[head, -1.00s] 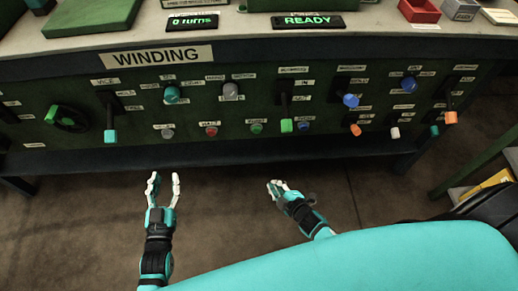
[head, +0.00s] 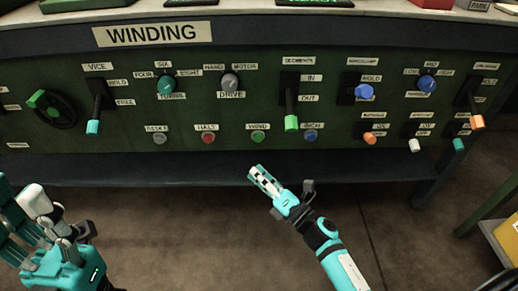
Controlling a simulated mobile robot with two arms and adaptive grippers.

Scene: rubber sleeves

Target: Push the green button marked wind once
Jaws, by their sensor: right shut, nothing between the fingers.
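The green button (head: 258,137) marked WIND sits in the lower row of the green panel, between the red HALT button (head: 208,138) and the blue button (head: 310,136). My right gripper (head: 258,171) is shut and empty. In the picture its fingertips are just below the green button, apart from it, pointing up and left. My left gripper (head: 25,205) is large in the lower left corner, well away from the button. Its fingers overlap in this view and are partly cut off, so I cannot tell whether they are open.
A grey button (head: 160,138) is at the left end of the row. The green-tipped lever (head: 291,122) hangs close above and right of the green button. A dark ledge (head: 190,170) runs below the panel.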

